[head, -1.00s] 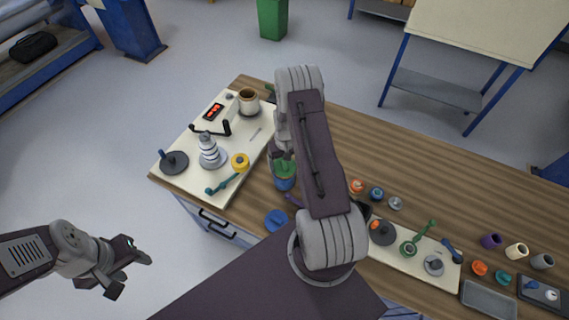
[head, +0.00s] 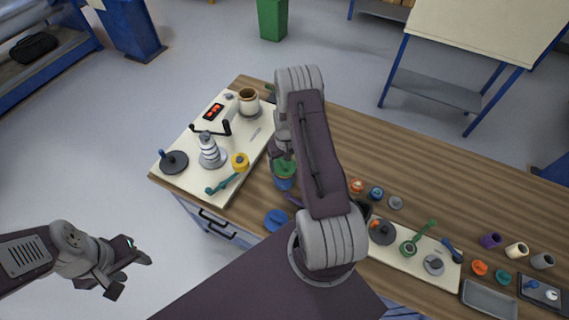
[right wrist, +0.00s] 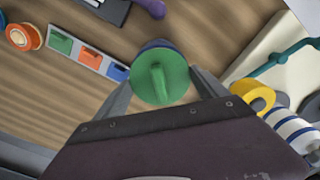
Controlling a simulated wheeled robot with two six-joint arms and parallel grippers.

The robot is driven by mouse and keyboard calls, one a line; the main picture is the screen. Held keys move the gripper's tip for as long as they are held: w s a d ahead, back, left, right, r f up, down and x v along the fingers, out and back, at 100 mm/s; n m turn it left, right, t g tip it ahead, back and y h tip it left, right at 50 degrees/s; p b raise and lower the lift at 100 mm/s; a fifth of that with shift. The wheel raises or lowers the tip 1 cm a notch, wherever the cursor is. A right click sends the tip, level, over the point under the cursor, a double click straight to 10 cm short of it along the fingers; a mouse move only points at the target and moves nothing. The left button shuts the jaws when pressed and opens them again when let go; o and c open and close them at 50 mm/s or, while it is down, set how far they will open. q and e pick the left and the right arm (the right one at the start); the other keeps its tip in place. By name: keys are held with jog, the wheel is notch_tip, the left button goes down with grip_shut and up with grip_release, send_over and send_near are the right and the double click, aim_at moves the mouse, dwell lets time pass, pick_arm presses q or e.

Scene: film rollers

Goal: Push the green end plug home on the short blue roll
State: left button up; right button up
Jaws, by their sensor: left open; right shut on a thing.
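The green end plug (right wrist: 158,78) faces the right wrist camera as a round disc with a raised bar across it. My right gripper (right wrist: 160,88) has a finger on each side of the disc and is shut on the plug. The short blue roll (head: 284,184) shows just below the plug (head: 285,168) in the head view; only a blue rim shows behind the disc in the wrist view. The plug sits at the roll's top end; whether a gap remains between them cannot be told. My left gripper (head: 128,268) is open and empty, off the table's left side.
A cream board (head: 180,140) at left holds a striped spindle (head: 209,150), a yellow ring (head: 240,161) and a teal lever (head: 222,185). A blue disc (head: 276,220) lies near the front edge. Small parts and trays (head: 489,300) fill the right side.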

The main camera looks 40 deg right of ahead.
jog(key=shift+s+a+f, duration=0.15)
jog(key=shift+s+f, duration=0.05)
jog(key=o, duration=1.3)
jog(key=shift+c, duration=0.2)
jog(key=shift+r, duration=0.1)
jog(key=shift+w+d+r+p, duration=0.2)
jog(key=shift+r+p, duration=0.4)
jog(key=shift+r, duration=0.05)
jog(key=shift+a+r+p, duration=0.1)
jog(key=shift+r+p, duration=0.6)
jog(key=shift+r, duration=0.4)
jog(key=shift+r+p, duration=0.65)
jog(key=shift+r, duration=0.2)
jog(key=shift+r+p, duration=0.6)
jog(key=shift+r, duration=0.3)
